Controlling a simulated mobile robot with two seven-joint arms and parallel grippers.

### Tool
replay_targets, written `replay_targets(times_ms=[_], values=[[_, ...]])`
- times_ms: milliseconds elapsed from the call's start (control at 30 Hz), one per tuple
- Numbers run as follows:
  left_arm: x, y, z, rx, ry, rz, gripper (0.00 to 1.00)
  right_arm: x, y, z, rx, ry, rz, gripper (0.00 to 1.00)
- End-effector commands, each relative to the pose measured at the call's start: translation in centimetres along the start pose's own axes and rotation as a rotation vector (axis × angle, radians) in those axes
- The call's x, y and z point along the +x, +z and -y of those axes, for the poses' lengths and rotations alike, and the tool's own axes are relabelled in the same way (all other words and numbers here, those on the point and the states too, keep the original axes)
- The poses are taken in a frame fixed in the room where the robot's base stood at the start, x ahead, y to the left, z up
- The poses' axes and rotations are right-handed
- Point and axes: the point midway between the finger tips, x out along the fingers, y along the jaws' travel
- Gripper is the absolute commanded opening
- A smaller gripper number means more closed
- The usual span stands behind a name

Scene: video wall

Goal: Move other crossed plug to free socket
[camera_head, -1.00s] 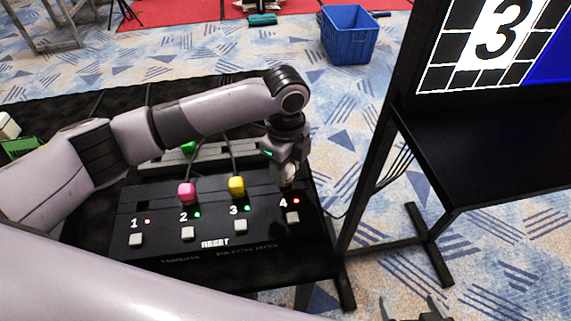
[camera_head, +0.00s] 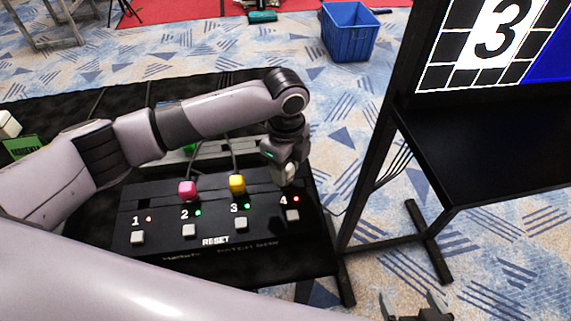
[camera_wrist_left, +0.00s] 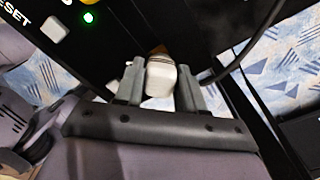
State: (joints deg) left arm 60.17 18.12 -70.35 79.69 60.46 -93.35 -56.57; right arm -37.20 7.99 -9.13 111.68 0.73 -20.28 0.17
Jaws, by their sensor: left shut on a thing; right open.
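My left gripper (camera_head: 285,172) is shut on a white plug (camera_wrist_left: 161,78) just above and behind socket 4 of the black patch box (camera_head: 215,208). In the left wrist view the plug sits between the two fingers of my left gripper (camera_wrist_left: 160,85). Whether it touches the box is hard to tell. A pink plug (camera_head: 188,189) stands at socket 2 and a yellow plug (camera_head: 237,184) at socket 3. Lights 2 and 3 are green; lights 1 and 4 are red. No plug shows at socket 1. My right gripper (camera_head: 415,305) is open and empty at the bottom right.
Grey buttons line the box front, with RESET below. A grey strip with a green plug (camera_head: 190,148) lies behind, partly hidden by my left arm. The black screen stand (camera_head: 375,130) rises close on the right. A blue bin (camera_head: 349,35) stands on the floor beyond.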

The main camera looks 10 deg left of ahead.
Motion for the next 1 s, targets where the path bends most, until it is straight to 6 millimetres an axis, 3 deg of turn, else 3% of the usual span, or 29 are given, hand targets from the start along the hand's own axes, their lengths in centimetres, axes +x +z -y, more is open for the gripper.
replay_targets(times_ms=[1000], values=[[2.1, 0.0, 0.0, 0.001, 0.000, 0.000, 0.09, 0.1, 0.2, 0.0, 0.000, 0.000, 0.000, 0.98]])
